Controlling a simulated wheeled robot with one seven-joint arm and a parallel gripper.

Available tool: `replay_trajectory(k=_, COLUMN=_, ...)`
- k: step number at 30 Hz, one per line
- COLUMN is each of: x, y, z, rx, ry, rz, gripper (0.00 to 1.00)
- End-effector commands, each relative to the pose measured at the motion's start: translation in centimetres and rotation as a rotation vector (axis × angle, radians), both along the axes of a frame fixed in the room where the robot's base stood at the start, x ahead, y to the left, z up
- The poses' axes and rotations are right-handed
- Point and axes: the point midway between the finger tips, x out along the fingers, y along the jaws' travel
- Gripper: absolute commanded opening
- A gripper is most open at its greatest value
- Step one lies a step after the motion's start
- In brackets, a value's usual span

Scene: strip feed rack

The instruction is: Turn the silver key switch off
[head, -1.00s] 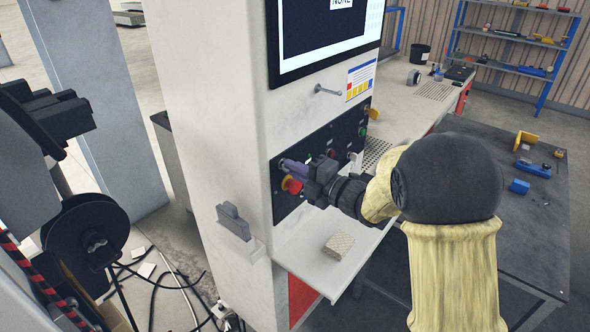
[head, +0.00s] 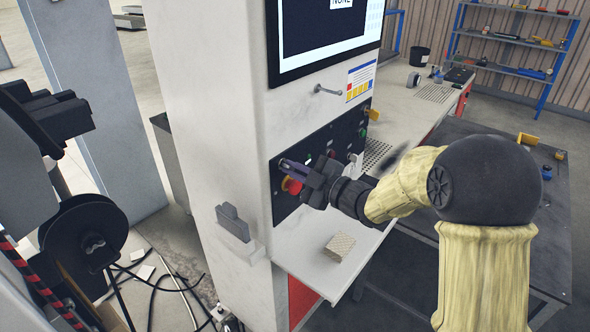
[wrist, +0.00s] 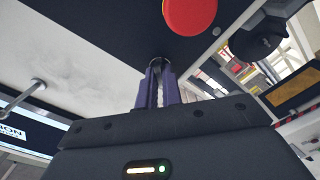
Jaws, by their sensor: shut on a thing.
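The silver key switch (wrist: 155,63) is on the black control panel (head: 345,140). In the wrist view only a small silver part of it shows at the tips of my purple fingers. My gripper (wrist: 157,72) is shut on it, with the fingers pointing at the panel. In the head view my gripper (head: 285,165) is at the panel's left end, and it hides the key switch there. I cannot make out the key's angle.
A red mushroom button (wrist: 190,14) sits close beside my fingers; it also shows below them in the head view (head: 291,186). A metal peg (head: 327,90) sticks out above the panel. A beige block (head: 339,246) lies on the white shelf below.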

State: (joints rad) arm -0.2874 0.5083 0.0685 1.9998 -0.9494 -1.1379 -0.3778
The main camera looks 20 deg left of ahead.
Motion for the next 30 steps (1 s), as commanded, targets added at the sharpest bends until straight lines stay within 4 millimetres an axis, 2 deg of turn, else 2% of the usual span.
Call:
replay_trajectory(k=18, x=0.03, y=-0.03, z=0.26, rx=0.223, ry=0.538, rz=0.000, gripper=0.00)
replay_trajectory(k=30, x=0.03, y=-0.01, z=0.16, rx=0.318, ry=0.767, rz=-0.001, gripper=0.00)
